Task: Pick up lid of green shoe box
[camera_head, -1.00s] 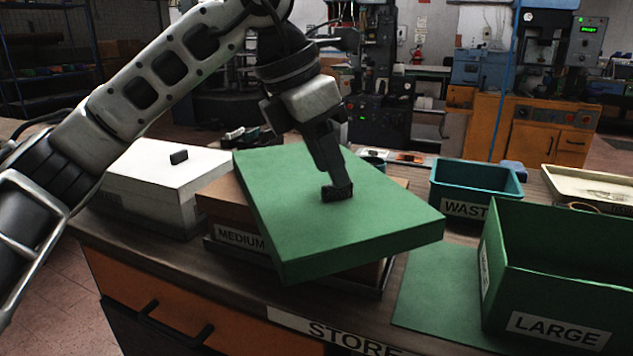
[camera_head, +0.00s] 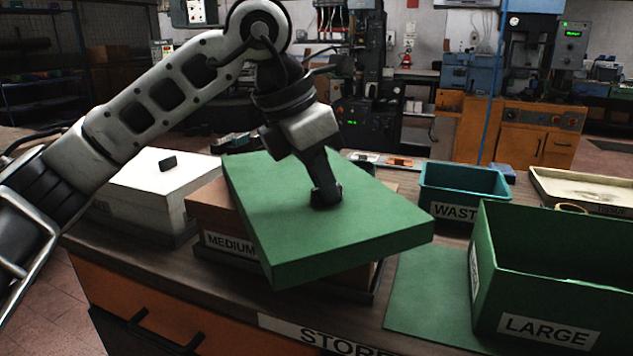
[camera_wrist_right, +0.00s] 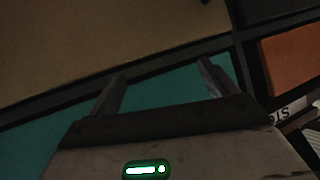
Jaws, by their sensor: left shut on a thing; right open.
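The green lid (camera_head: 350,232) is in the middle of the head view, turned at an angle over the brown box marked MEDIUM (camera_head: 212,212). I cannot tell whether it touches that box. My left gripper (camera_head: 326,198) points down at the lid's top and is shut on a small dark knob there, which its fingers mostly hide. The open green shoe box marked LARGE (camera_head: 548,330) stands at the right with no lid on it. My right gripper (camera_wrist_right: 160,90) is open and empty in the right wrist view, and it does not show in the head view.
A white box (camera_head: 155,190) with a dark knob stands at the left. A teal WASTE bin (camera_head: 460,212) and a pale tray (camera_head: 580,190) are behind the green box. A flat green mat (camera_head: 425,300) lies bare on the bench, left of the box.

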